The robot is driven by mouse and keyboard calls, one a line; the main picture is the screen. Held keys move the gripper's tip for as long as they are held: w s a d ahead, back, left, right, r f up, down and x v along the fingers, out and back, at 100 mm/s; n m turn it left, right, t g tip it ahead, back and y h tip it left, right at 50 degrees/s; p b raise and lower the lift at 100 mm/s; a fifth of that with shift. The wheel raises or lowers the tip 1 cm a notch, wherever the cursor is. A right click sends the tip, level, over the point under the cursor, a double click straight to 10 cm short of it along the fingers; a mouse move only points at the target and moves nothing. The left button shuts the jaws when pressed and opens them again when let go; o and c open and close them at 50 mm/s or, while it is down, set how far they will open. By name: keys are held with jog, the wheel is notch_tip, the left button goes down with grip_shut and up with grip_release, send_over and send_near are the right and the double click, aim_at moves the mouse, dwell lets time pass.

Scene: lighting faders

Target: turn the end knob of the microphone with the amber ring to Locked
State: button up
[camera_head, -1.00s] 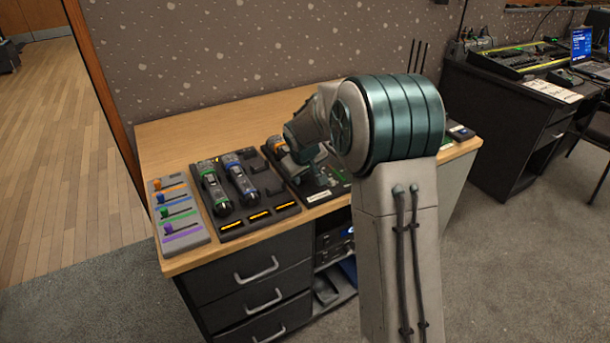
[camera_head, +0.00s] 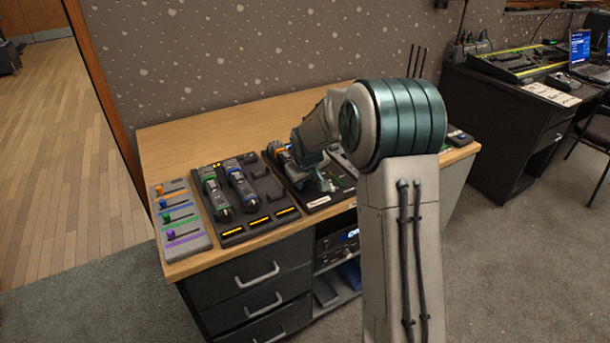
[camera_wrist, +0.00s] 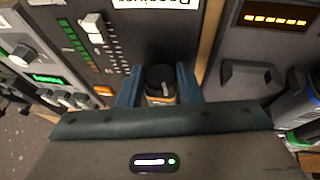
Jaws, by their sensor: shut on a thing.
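My gripper (camera_wrist: 158,82) is shut on the microphone with the amber ring (camera_wrist: 160,99). In the wrist view a dark round end of it shows between the two blue fingers, with an amber band just below. Most of its body is hidden by the gripper, and any Locked marking is too small to see. In the head view its amber part (camera_head: 276,149) shows left of my gripper (camera_head: 322,181), over the left part of a black panel. I cannot tell whether it touches the panel.
Left of it, a black tray (camera_head: 236,233) holds a green-marked microphone (camera_head: 212,193) and a blue-marked one (camera_head: 241,184); its right cradle (camera_wrist: 250,80) is empty. A grey fader board (camera_head: 189,246) lies at the desk's left edge. The back of the desk is clear.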

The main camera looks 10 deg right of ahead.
jog(key=y+p, duration=0.1)
jog(key=p, duration=0.1)
jog(key=y+p, duration=0.1)
jog(key=p, duration=0.1)
jog(key=shift+d+r+m+g, duration=0.25)
jog(key=shift+d+m+g, duration=0.05)
jog(key=shift+g, duration=0.1)
jog(key=shift+w+d+f+m+g+y+p, duration=0.1)
jog(key=shift+m+g+y+p, duration=0.1)
jog(key=shift+y+p, duration=0.4)
jog(key=shift+w+f+m+g+y+p, duration=0.1)
jog(key=shift+g+y+p, duration=0.2)
jog(key=shift+y, duration=0.5)
jog(key=shift+s, duration=0.1)
jog(key=o, duration=0.7)
jog(key=v, duration=1.3)
jog(key=shift+s+d+r, duration=0.15)
jog(key=shift+s+r, duration=0.05)
jog(key=shift+r, duration=0.1)
